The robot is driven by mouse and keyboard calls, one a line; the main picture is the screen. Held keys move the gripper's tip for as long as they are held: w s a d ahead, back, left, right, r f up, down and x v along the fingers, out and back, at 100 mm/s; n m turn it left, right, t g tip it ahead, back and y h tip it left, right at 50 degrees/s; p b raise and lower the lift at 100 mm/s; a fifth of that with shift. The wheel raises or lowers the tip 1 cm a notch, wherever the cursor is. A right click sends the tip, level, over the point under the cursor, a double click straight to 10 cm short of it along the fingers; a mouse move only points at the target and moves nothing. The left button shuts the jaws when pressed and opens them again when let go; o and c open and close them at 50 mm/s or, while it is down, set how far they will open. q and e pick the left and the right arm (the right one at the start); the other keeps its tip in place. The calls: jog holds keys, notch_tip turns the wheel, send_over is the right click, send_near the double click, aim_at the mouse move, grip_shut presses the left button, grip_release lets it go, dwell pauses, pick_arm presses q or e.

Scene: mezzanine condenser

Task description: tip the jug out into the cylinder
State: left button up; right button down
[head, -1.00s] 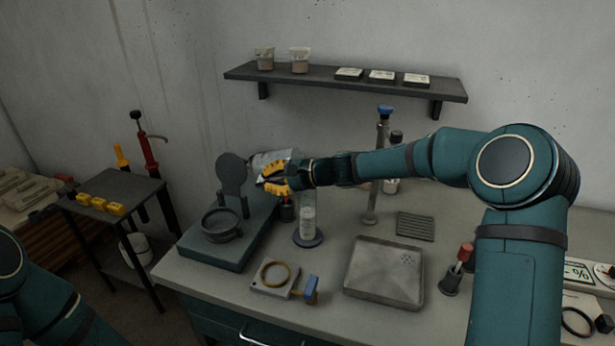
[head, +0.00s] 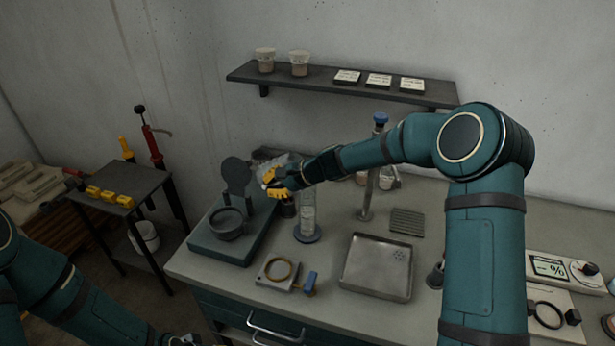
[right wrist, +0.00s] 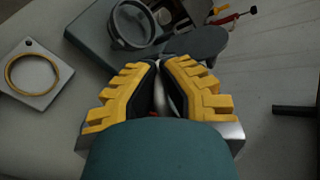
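My right gripper (head: 270,186) is over the bench, its yellow fingers closed around part of the jug. The jug (head: 286,161) is a pale, see-through vessel just behind the fingers in the head view; it looks tilted, but fingers and wrist hide much of it. In the right wrist view the fingers (right wrist: 162,72) close on a pale strip, probably its handle. The clear cylinder (head: 308,212) stands upright on a round blue foot, just right of and below the gripper. Whether the jug's mouth is over it I cannot tell. Only a sliver of my left gripper (head: 185,340) shows at the bottom edge.
Left of the cylinder is a teal base (head: 207,245) with a dark round cup (head: 227,224) and disc. A metal tray (head: 377,268) and a plate with a yellow ring (head: 279,270) lie in front. A tall blue-topped column (head: 371,185) stands right.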

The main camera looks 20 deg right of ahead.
jog(key=shift+f+g+h+p, duration=0.1)
jog(key=shift+g+h+p, duration=0.3)
jog(key=shift+p, duration=1.25)
jog(key=shift+a+f+h, duration=0.1)
jog(key=shift+f+h, duration=0.35)
jog(key=shift+h, duration=0.05)
jog(key=shift+w+a+r+g+h, duration=0.15)
jog(key=shift+a+r+g+h, duration=0.1)
jog(key=shift+g+h, duration=0.35)
jog(key=w+a+f+g+h, duration=0.2)
jog(key=a+f+g+h, duration=0.1)
jog(key=f+h, duration=0.3)
jog(key=shift+w+a+m+g, duration=0.15)
jog(key=shift+w+m+g, duration=0.1)
jog(key=shift+m+g, duration=0.25)
